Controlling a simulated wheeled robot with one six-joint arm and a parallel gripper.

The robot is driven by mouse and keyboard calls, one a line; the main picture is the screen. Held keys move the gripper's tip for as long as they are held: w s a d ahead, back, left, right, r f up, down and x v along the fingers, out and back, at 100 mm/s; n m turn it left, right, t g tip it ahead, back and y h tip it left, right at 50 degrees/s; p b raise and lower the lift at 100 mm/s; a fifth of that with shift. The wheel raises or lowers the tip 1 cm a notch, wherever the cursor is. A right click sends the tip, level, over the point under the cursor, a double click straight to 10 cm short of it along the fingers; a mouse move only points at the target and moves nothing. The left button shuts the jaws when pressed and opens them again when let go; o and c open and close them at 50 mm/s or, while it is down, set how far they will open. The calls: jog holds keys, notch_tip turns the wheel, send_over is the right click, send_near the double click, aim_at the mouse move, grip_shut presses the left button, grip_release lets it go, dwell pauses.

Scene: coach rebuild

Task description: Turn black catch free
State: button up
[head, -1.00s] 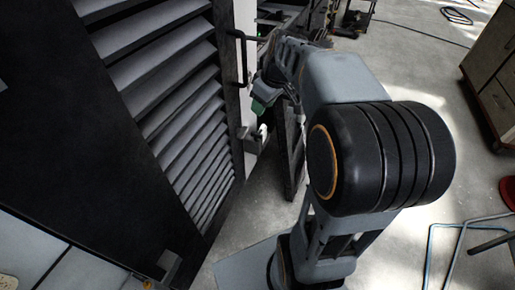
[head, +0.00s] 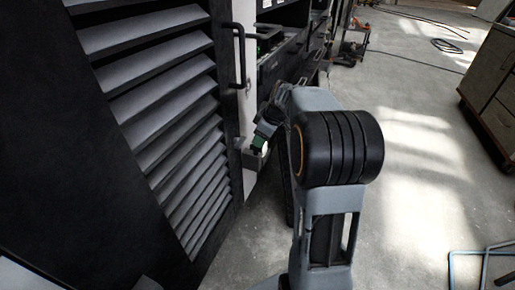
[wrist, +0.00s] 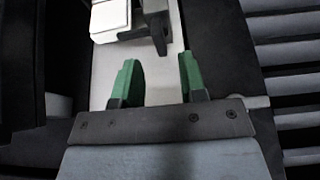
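A black catch (wrist: 156,22) shows at the top of the wrist view, on a white upright strip (wrist: 108,88) beside a louvred door. A white block (wrist: 110,20) sits just left of it. My gripper (wrist: 158,64) is open, its two green fingers spread and empty between them. The catch lies beyond the fingertips, apart from them in the picture; depth is hard to judge. In the head view my gripper (head: 259,143) is small, beside the door's edge, and the catch cannot be made out clearly.
The dark louvred door (head: 160,120) fills the left, with a black pull handle (head: 240,55) above my gripper. A drawer cabinet (head: 490,85) stands at right. Blue metal legs (head: 482,255) are at lower right. The floor (head: 420,170) between is clear.

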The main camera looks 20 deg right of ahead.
jog(key=shift+b+x, duration=0.4)
jog(key=shift+x, duration=1.6)
jog(key=shift+c, duration=0.2)
grip_shut()
